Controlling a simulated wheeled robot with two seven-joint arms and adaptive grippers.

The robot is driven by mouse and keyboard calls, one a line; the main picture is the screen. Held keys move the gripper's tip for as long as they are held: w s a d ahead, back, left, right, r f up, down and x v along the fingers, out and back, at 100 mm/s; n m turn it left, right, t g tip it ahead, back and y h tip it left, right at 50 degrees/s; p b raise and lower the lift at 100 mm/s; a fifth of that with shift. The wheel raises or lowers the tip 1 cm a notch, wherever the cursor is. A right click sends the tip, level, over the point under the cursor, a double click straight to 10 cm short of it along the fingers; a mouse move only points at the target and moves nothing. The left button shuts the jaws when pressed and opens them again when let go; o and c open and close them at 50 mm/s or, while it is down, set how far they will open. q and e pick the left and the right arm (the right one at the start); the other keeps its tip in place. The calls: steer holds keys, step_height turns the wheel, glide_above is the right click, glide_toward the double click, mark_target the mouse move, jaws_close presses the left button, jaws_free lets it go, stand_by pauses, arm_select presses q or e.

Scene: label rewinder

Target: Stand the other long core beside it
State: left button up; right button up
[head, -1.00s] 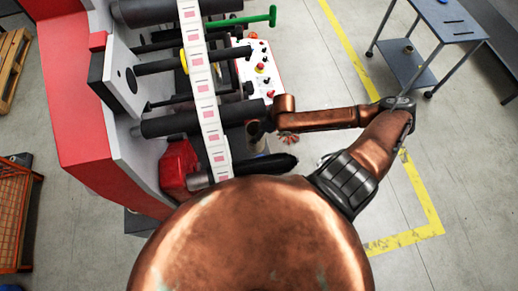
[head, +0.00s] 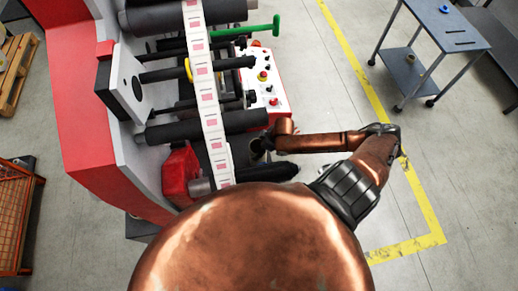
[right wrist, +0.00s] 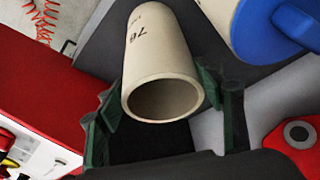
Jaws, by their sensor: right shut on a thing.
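A pale tan core (right wrist: 160,62) marked "76" sits between the green-padded fingers of my right gripper (right wrist: 160,104) in the right wrist view. The gripper is shut on it, and the core's open hollow end faces the camera. A second pale cylinder (right wrist: 230,22) with a blue end piece lies at the upper right of that view, cut off by the frame edge. In the head view my right gripper (head: 261,148) is small and partly hidden among the rewinder's (head: 120,160) rollers. My left gripper shows in neither view.
A white label web (head: 209,100) runs over several dark rollers. The control panel (head: 265,85) stands close behind my right arm. A grey cart (head: 452,25) carries a blue ring (head: 444,9). Open floor lies to the right around the yellow line (head: 365,85).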

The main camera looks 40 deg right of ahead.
steer(key=shift+f, duration=0.15)
steer(key=o, duration=1.7)
steer(key=v, duration=1.2)
steer(key=shift+d+b, duration=0.1)
steer(key=shift+b, duration=0.3)
